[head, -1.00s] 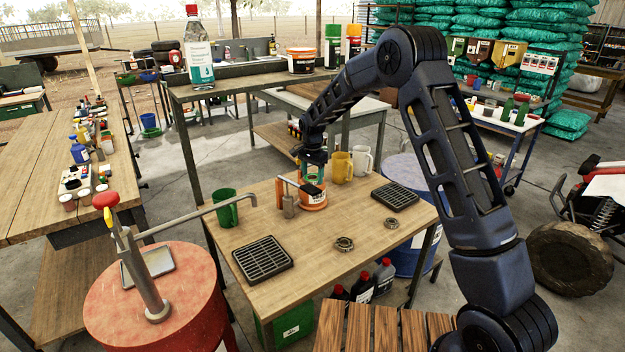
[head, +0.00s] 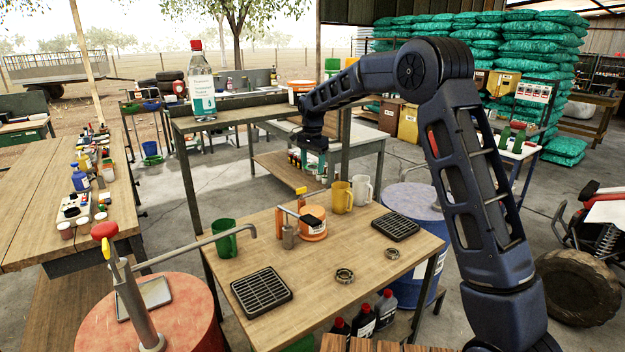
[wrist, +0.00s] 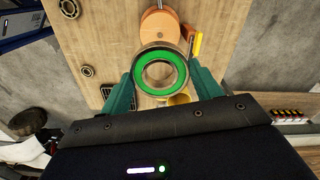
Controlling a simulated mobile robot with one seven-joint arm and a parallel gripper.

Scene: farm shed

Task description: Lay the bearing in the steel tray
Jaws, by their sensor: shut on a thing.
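My gripper (head: 312,165) is raised above the far side of the workbench, behind the orange tin. In the wrist view, the teal fingers of my gripper (wrist: 160,73) are shut on a bearing with a green ring face (wrist: 142,76), one finger on each side. The held bearing is too small to make out in the head view. A shallow grey metal tray (head: 146,298), apparently the steel tray, lies on the red drum at lower left, partly hidden by the drum's pump post. It is far from my gripper and looks empty.
The workbench (head: 310,290) holds an orange tin (head: 313,226), a green mug (head: 224,240), a yellow mug (head: 341,197), two black grates and two loose bearings (head: 345,275) (head: 392,253). The red drum's pump (head: 137,300) has a long spout reaching over the bench.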

